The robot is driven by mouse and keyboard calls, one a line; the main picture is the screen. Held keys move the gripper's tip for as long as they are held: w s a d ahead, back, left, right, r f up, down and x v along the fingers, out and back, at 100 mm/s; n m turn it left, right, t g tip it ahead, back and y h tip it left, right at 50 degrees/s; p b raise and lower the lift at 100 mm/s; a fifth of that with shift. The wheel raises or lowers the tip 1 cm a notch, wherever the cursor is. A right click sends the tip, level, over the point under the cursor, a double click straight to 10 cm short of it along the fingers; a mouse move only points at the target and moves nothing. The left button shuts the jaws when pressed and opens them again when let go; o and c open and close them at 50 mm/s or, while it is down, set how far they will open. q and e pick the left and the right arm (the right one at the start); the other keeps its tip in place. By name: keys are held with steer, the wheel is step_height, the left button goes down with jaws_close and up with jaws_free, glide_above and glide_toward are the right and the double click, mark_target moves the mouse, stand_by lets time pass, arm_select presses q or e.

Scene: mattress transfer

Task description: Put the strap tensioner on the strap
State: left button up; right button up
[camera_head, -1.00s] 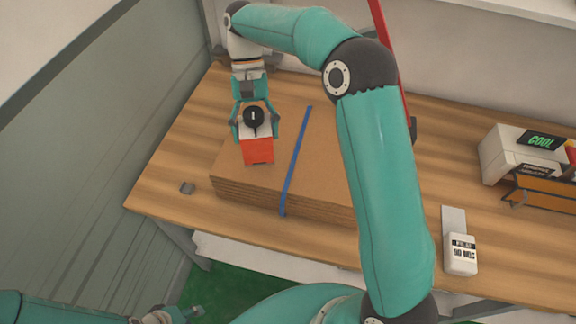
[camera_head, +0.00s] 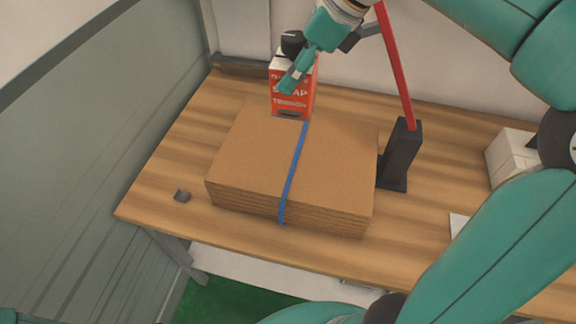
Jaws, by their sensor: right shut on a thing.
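The strap tensioner (camera_head: 291,97) is a red and white box with lettering and a black knob on top. My right gripper (camera_head: 296,76) is shut on it and holds it nearly upright at the back edge of the cardboard stack. The blue strap (camera_head: 294,172) runs across the stack's top and down its front face. The tensioner's lower edge is close to the strap's far end, slightly left of it. I cannot tell whether they touch, and the tensioner hides what is behind it. My left gripper is not in view.
The cardboard stack (camera_head: 250,160) lies on the wooden table (camera_head: 160,190). A black stand (camera_head: 402,150) with a red bar (camera_head: 394,65) stands right of it. A white box (camera_head: 508,155) is partly hidden by my right arm.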

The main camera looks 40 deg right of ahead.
step_height(320, 180, down, 20)
steer(key=shift+r+b, duration=0.25)
steer(key=shift+b, duration=0.8)
steer(key=o, duration=1.8)
steer(key=shift+f, duration=0.1)
steer(key=v, duration=1.2)
steer(key=shift+a, duration=0.1)
